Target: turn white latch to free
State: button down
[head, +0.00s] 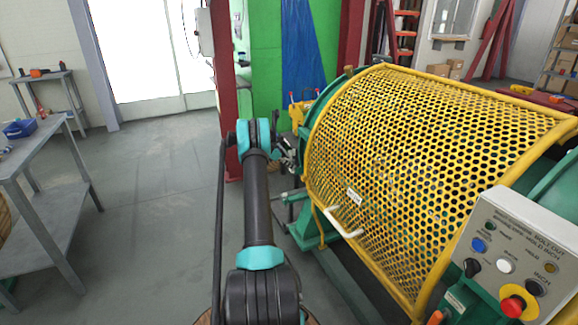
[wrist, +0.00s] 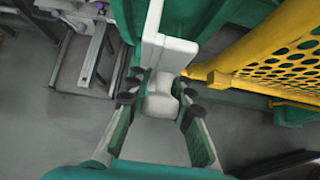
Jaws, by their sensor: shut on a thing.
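The white latch (wrist: 168,52) shows in the wrist view as a pale upright bar with a block at its foot and a rounded end towards me. My gripper (wrist: 159,97) has its teal fingers with dark pads on both sides of the rounded end and is shut on it. In the head view my gripper (head: 287,160) is small, beside the left edge of the yellow mesh guard (head: 420,140). I cannot make out the latch there. The fingers hide part of the latch's sides.
In the wrist view the yellow guard's corner (wrist: 218,78) is close to the right of the latch, with green machine frame behind. A white handle (head: 343,222) and a control box (head: 520,250) are at the guard's front. Floor (head: 150,200) on the left is clear, before a grey table (head: 35,165).

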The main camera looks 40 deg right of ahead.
jog(key=shift+w, duration=0.1)
dwell(0.3)
jog(key=c, duration=1.3)
grip_release()
jog(key=v, duration=1.2)
